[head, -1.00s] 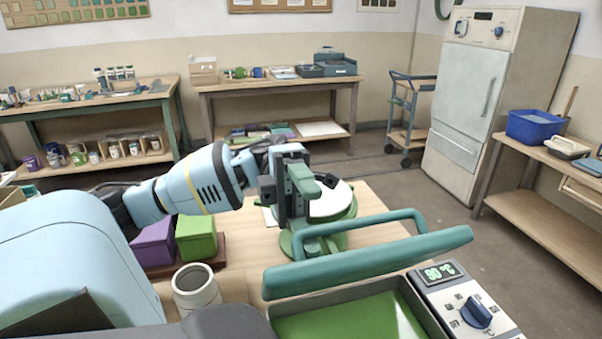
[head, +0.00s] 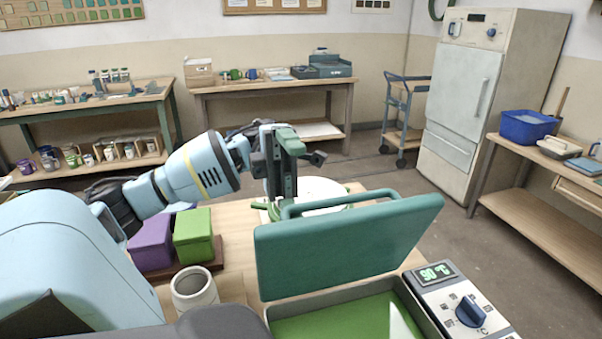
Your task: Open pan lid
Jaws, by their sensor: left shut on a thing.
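The pan (head: 350,318) is a grey rectangular vessel with green inside, at the bottom centre right. My right gripper is not in view.
A control panel reading 90 °C (head: 465,298) adjoins the pan on the right. Left of it stand a pale jar (head: 193,290), a purple box (head: 151,243) and a green box (head: 194,238). A white-topped round stand (head: 318,187) is behind the lid.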

